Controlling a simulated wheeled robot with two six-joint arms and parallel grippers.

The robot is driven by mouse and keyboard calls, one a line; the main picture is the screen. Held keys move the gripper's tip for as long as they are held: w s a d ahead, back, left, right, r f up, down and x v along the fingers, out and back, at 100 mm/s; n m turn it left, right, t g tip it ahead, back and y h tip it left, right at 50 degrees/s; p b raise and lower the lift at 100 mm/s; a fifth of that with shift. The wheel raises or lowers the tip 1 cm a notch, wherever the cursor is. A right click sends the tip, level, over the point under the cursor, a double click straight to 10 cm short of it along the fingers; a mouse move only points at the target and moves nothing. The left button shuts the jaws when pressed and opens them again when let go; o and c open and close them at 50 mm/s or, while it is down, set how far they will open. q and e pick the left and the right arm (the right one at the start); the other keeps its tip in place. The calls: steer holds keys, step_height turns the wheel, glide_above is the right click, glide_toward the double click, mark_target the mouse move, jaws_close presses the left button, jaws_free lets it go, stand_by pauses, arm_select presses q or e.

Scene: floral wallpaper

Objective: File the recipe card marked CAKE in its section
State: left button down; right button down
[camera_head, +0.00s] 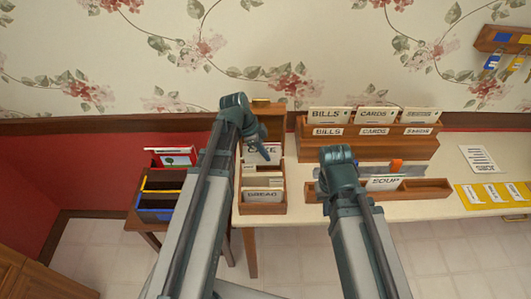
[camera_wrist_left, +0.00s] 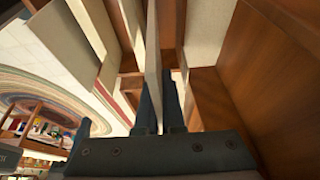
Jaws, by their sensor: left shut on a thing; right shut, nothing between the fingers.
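The wooden recipe box (camera_head: 282,201) stands on the left part of the table, with a BREAD label (camera_head: 262,195) at its front and several cards or dividers inside. My left gripper (camera_head: 265,153) is over the back part of this box. A label ending in "KE" (camera_head: 270,147) shows beside it, partly hidden by the arm. In the left wrist view my left gripper (camera_wrist_left: 161,100) is shut on a thin pale card (camera_wrist_left: 153,45), seen edge-on between wooden walls. I cannot tell how deep it sits. My right gripper (camera_head: 337,155) is shut and empty above the SOUP tray.
A wooden rack (camera_head: 400,147) with BILLS and CARDS labels stands at the back. The low tray (camera_head: 432,189) holds a SOUP card (camera_head: 384,183). A dark file crate (camera_head: 160,185) is at the left. Keys hang from a wall rack (camera_head: 500,40).

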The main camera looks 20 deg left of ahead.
mark_target(265, 164)
arm_select(q)
steer(key=shift+f, duration=0.15)
steer(key=shift+f+b, duration=2.85)
steer(key=shift+b, duration=0.15)
steer(key=c, duration=1)
jaws_free()
steer(key=shift+o, duration=0.2)
steer(key=p+v, duration=1.2)
steer(key=v, duration=0.1)
steer(key=shift+a+r+p, duration=0.2)
steer(key=shift+r+p, duration=0.15)
steer(key=shift+p, duration=0.05)
